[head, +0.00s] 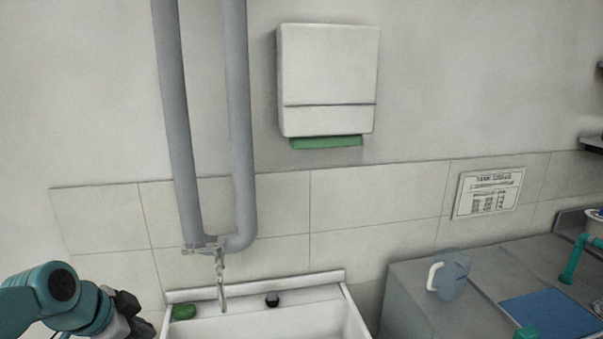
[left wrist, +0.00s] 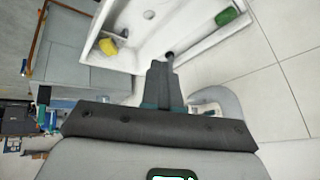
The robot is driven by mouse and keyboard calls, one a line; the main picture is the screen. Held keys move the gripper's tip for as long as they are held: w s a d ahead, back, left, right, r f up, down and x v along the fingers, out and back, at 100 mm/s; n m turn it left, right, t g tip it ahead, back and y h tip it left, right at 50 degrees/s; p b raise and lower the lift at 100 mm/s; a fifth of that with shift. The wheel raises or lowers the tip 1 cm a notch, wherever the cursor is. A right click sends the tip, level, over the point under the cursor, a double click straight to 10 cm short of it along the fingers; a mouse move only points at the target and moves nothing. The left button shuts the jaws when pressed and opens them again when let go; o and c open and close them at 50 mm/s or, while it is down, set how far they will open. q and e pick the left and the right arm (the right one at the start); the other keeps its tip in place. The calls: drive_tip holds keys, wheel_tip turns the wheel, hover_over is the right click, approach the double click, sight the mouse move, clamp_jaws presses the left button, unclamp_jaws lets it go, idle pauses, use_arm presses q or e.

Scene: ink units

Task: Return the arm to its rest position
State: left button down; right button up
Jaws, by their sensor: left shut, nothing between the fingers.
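My left arm, teal and dark, comes in at the lower left of the head view, and its gripper (head: 135,312) is beside the left end of the white sink (head: 255,291). In the left wrist view my left gripper (left wrist: 162,66) is shut and empty, with its dark fingers together. The sink also shows in the left wrist view (left wrist: 190,44), beyond the fingertips.
A yellow thing (left wrist: 107,46) is in the sink. A jug (head: 453,275) and a blue mat (head: 550,314) are on the grey counter at right. A dispenser (head: 328,75) hangs on the wall.

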use_arm(q)
drive_tip(key=s+d+f+n+g, duration=0.1)
drive_tip(key=s+d+f+n, duration=0.15)
drive_tip(key=f, duration=0.65)
drive_tip(key=s+d+f+n+g, duration=0.15)
drive_tip(key=d+f, duration=0.25)
drive_tip(key=f, duration=0.5)
drive_tip(key=s+d+f+n+g, duration=0.15)
drive_tip(key=d+f, duration=0.25)
drive_tip(key=f, duration=0.5)
drive_tip(key=s+d+f+n, duration=0.3)
drive_tip(key=s+f, duration=0.2)
drive_tip(key=s, duration=0.3)
drive_tip(key=s+d+f+n+g+h, duration=0.1)
drive_tip(key=s+d+f+n, duration=0.2)
drive_tip(key=s+f, duration=0.3)
drive_tip(key=shift+s+d+f, duration=0.15)
drive_tip(key=shift+s+d, duration=0.4)
drive_tip(key=shift+s, duration=0.35)
